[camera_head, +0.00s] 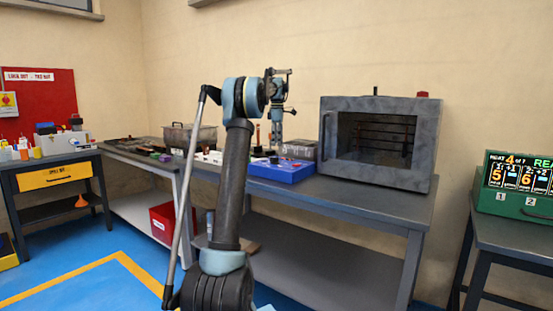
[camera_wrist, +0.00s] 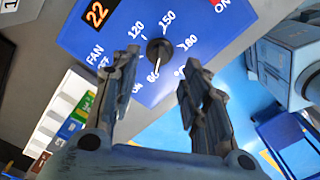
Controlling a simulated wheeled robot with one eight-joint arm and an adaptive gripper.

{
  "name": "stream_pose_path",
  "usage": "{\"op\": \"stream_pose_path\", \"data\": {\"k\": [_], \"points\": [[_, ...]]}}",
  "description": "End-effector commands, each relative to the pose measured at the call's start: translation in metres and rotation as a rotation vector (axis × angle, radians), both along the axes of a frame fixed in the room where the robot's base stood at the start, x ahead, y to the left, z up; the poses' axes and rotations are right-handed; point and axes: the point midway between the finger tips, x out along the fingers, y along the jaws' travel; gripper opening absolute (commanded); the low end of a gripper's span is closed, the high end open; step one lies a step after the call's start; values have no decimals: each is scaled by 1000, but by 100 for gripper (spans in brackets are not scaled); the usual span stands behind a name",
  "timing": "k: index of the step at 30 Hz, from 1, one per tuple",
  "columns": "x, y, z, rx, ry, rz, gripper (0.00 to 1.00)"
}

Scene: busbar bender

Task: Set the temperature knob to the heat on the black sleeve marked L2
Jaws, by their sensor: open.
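The temperature knob (camera_wrist: 158,51) is a small dark round knob on a blue panel (camera_wrist: 110,35) in the wrist view. White dial numbers surround it; 120, 150, 180 and what looks like 60 are legible. Its pointer setting is too small to read surely. My gripper (camera_wrist: 163,66) is open, its two fingers on either side below the knob in the picture, with nothing between them. I cannot tell whether they touch the panel. In the head view my gripper (camera_head: 277,140) hangs above the blue unit (camera_head: 282,171) on the bench. I cannot make out the black sleeve marked L2.
A green screen unit (camera_head: 515,185) reads HEAT 4 of 7.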

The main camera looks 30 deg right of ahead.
Motion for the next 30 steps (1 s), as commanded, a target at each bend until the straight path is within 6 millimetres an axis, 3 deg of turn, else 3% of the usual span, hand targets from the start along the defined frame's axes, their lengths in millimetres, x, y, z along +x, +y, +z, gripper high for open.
{"op": "stream_pose_path", "data": {"k": [9,15,28,30], "points": [[0,0,-54,0,0,0,42],[0,0,-75,0,0,0,42],[0,0,-83,0,0,0,42],[0,0,-83,0,0,0,26]]}}
